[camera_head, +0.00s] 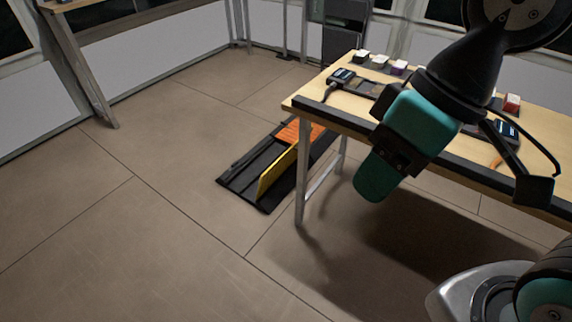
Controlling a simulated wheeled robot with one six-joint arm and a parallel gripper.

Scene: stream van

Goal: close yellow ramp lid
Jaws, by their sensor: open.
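The yellow ramp lid (275,173) stands raised and tilted on a black cable ramp (242,176) on the floor, left of the table. Orange channels (291,134) show at the ramp's far end. The table's front leg and edge hide part of the ramp's right side. My gripper (452,192) is above and to the right of the ramp, in front of the table edge, well apart from the lid. It is open, with nothing seen between its fingers.
A wooden table (541,123) with a black front edge holds small devices and several little boxes. Its metal leg (301,180) stands close to the ramp's right side. The floor (150,230) left of and in front of the ramp is clear.

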